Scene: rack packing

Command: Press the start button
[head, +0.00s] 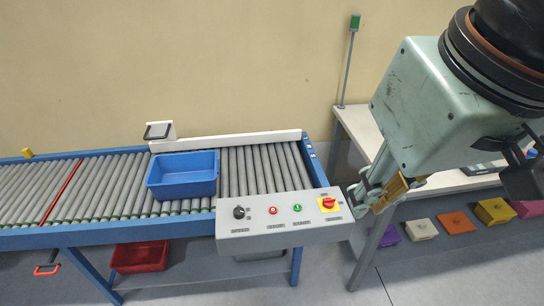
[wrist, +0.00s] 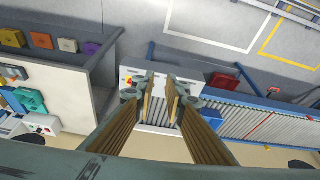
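The grey control panel (head: 250,228) is at the near right end of the conveyor. It carries a black knob (head: 239,212), a red button (head: 273,210), a green button (head: 297,208) and a red rotary switch on a yellow plate (head: 327,203). The labels are too small to read. My gripper (head: 367,203) is just right of the panel in the head view, apart from the buttons. In the wrist view the fingers (wrist: 161,82) are parted and empty, and they cover much of the panel (wrist: 134,84). The green button is not discernible there.
A blue tote (head: 183,176) sits on the rollers. A red bin (head: 140,257) lies beneath the conveyor. A white table (head: 362,128) stands to the right, with coloured blocks (head: 455,222) below. A thin pole with a green box (head: 354,24) rises behind the table.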

